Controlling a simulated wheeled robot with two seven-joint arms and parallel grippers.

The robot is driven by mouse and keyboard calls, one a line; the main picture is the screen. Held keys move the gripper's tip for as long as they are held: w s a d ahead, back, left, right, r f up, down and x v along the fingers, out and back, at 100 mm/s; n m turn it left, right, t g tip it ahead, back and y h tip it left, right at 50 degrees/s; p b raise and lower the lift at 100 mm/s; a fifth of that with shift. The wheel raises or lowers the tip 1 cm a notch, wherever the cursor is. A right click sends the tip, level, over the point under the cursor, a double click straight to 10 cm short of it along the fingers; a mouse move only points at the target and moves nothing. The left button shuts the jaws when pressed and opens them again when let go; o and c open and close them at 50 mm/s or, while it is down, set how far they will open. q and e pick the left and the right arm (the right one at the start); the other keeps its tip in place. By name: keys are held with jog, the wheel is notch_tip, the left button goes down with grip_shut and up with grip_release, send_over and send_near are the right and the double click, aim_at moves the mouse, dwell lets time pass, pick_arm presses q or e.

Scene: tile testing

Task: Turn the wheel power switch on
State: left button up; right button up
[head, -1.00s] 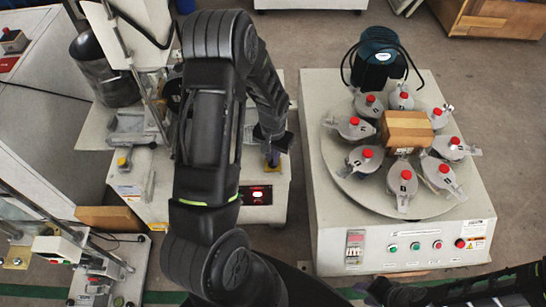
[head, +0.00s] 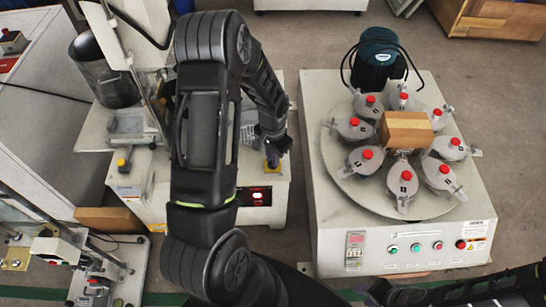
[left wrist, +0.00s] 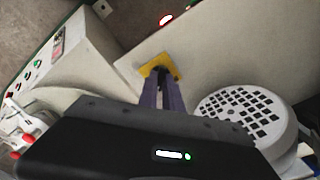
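A switch with a yellow plate (head: 272,167) and a dark knob is on the top of the middle grey-white machine, near its front right. Its yellow plate (left wrist: 150,69) also shows in the left wrist view, right at my fingertips. My left gripper (head: 271,155) reaches down to it. In the left wrist view the two purple fingers (left wrist: 161,80) are close together around the dark knob; the tips partly hide it. A similar yellow and black switch (head: 123,162) sits at the left of the same machine top. My right gripper (head: 378,293) is at the bottom edge, partly cut off, its fingers unclear.
A lit red display (head: 258,197) is on the middle machine's front. To the right stands a machine with a round turntable (head: 350,185) bearing several red-capped grey pots and a wooden block (head: 407,130). Coloured buttons (head: 415,247) line its front. A floor gap separates the two machines.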

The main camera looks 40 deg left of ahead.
pick_arm(q)
jog(key=o, duration=0.4)
jog(key=shift+o, duration=0.2)
notch_tip(320, 180, up, 8)
jog(key=shift+f+p, duration=0.1)
jog(key=shift+p, duration=0.5)
